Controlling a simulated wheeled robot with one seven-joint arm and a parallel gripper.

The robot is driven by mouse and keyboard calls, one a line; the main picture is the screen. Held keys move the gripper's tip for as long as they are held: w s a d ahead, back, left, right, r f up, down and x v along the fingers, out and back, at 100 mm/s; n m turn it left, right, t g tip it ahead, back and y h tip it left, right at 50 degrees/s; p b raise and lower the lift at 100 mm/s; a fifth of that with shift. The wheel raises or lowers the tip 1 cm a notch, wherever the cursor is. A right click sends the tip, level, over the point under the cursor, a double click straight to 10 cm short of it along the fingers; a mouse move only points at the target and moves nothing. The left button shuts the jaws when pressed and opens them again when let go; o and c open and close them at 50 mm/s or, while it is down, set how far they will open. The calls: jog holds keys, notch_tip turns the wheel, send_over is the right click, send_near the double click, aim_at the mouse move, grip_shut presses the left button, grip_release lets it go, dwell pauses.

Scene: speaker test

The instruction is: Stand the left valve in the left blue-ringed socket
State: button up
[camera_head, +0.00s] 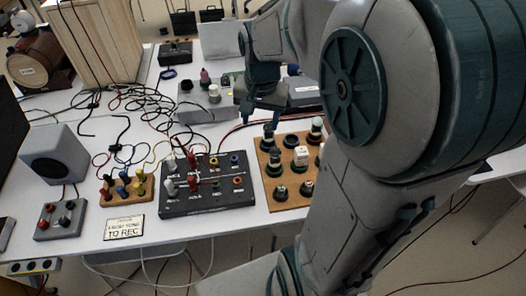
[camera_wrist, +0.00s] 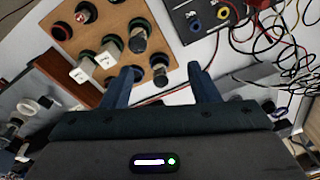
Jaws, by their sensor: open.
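A wooden board (camera_head: 288,204) carries several dark ringed sockets and upright valves. A dark valve (camera_head: 268,132) stands at its far left corner; this looks like the same valve (camera_wrist: 160,75) in the wrist view. My gripper (camera_head: 260,121) is open above that corner. In the wrist view its fingers (camera_wrist: 164,72) lie apart on either side of the valve, with nothing gripped. An empty dark-ringed socket (camera_head: 292,141) shows at the far middle of the board. My arm hides the board's right part.
A black panel (camera_head: 210,205) with jacks and red plugs stands left of the board. Loose cables (camera_head: 130,100) cover the table's left. A grey device (camera_head: 205,108) stands behind.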

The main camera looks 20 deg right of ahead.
jog(key=s+a+n+t, duration=0.1)
jog(key=s+a+n, duration=0.3)
jog(key=s, duration=0.7)
jog(key=n, duration=0.2)
jog(key=shift+s+r+n, duration=0.15)
jog(key=shift+s+n, duration=0.1)
jog(key=shift+n, duration=0.05)
jog(key=shift+w+p+v, duration=0.25)
jog(key=shift+p+v, duration=0.8)
jog(key=shift+v, duration=0.05)
